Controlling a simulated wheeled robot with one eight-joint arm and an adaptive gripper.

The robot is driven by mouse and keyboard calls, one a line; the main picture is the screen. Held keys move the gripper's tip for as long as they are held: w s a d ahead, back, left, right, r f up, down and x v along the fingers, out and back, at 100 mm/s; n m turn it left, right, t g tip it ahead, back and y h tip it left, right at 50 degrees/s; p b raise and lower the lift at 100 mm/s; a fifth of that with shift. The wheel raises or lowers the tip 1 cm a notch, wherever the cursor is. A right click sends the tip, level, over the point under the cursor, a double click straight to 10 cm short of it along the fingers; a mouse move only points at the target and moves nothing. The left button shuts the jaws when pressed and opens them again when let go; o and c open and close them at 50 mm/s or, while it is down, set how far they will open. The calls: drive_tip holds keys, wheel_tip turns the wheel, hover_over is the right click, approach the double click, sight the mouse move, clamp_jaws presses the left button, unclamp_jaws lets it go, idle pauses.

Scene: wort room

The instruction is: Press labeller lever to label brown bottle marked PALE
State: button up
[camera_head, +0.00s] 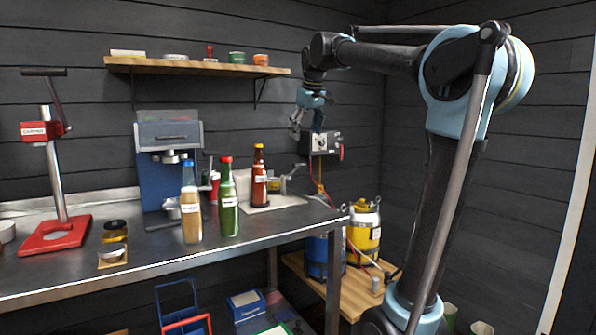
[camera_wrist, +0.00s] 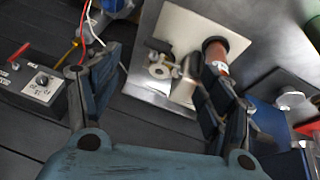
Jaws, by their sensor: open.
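In the wrist view the bottle (camera_wrist: 216,54) is seen from above, partly behind a finger. Beside it is the labeller (camera_head: 284,182), a small dark device with a roll, also in the wrist view (camera_wrist: 160,68). Its lever (camera_head: 298,166) seems to stick out at the top. My gripper (camera_head: 297,127) is open and empty, above and behind the bench's right end, clear of both.
A red capper (camera_head: 55,195) is at left. A grey control box (camera_head: 320,143) is on the wall beside my gripper. A yellow tank (camera_head: 364,230) stands lower right.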

sight(297, 167)
drive_tip(key=x, duration=1.1)
drive_tip(key=w+a+x, duration=0.1)
drive_tip(key=x, duration=0.5)
drive_tip(key=shift+r, duration=0.3)
drive_tip(key=shift+s, duration=0.1)
drive_tip(key=c, duration=1.5)
